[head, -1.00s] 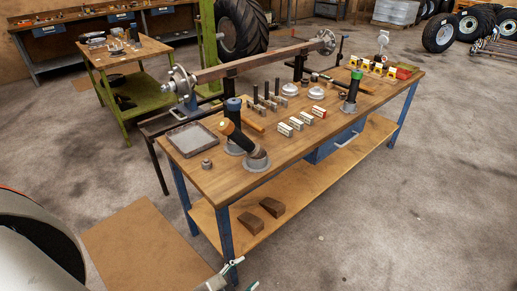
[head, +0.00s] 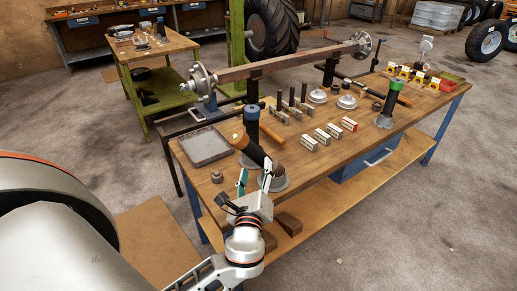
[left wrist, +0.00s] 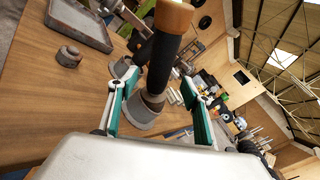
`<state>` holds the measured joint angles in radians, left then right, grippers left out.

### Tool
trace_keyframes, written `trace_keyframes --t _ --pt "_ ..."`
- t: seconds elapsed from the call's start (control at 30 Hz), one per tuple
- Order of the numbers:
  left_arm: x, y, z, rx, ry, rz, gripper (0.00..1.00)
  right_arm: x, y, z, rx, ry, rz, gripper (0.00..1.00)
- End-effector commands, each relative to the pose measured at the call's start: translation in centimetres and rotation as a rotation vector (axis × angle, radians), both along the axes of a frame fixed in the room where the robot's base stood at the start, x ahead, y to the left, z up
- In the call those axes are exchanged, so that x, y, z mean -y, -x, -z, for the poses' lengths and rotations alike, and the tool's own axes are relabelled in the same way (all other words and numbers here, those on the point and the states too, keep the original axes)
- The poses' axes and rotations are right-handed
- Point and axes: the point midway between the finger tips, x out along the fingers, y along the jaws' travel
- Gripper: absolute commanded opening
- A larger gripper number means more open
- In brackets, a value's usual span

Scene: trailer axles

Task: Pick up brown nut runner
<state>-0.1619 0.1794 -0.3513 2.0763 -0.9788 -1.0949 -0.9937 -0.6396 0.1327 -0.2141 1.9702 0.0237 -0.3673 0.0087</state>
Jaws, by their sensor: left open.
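The brown nut runner (head: 254,151) has an orange-brown cap and a black body. It stands tilted in a round grey holder (head: 274,182) at the near left part of the workbench. In the left wrist view the nut runner (left wrist: 164,60) rises between the two fingers, its cap at the top edge. My left gripper (head: 254,179) is open just in front of its lower body. The fingers (left wrist: 158,88) lie on either side of it in the left wrist view; I cannot tell whether they touch it. My right gripper is not in view.
A blue-topped nut runner (head: 252,121) stands close behind the brown one. A green-topped one (head: 389,103) is farther right. A grey tray (head: 205,147) and a nut (head: 217,177) lie to the left. Small boxes (head: 308,143) sit to the right.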

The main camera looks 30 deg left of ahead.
Motion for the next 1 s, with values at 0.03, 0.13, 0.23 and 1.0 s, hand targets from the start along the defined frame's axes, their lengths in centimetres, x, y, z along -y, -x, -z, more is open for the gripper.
trace_keyframes --t 0.03,0.13,0.23,1.0 --pt "-0.2 -0.3 -0.1 0.002 -0.003 -0.001 0.49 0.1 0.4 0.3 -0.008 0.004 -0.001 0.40" --pt "-0.7 -1.2 -0.2 0.002 -0.003 0.000 0.49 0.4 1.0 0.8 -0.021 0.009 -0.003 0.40" --pt "-1.2 -2.1 -0.2 0.003 -0.003 0.000 0.49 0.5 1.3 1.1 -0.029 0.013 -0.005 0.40" --pt "-4.1 -6.5 -0.5 0.000 0.001 0.001 0.31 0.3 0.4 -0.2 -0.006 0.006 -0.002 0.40"
